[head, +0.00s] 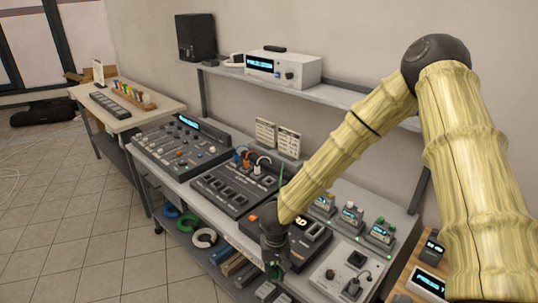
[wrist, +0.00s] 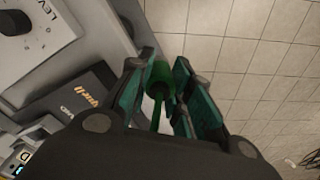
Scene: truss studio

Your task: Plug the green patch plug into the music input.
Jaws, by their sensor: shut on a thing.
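My gripper (head: 273,266) hangs low at the front edge of the equipment bench, and its fingers are shut on the green patch plug. In the wrist view the green plug (wrist: 160,78) sits between the two teal-padded fingers (wrist: 165,92), with a thin green stem running back toward my palm. Below and beyond the fingers is tiled floor. A dark patch panel (head: 232,190) with rows of sockets lies on the bench, left of my gripper. Orange, dark and white plugs (head: 248,162) stand along its back. I cannot read which socket is the music input.
A mixer (head: 178,145) lies left of the panel. Small boxes with displays (head: 350,216) stand to the right. A shelf (head: 325,90) with a white amplifier (head: 283,68) runs above. Coiled cables (head: 204,238) sit on the lower shelf.

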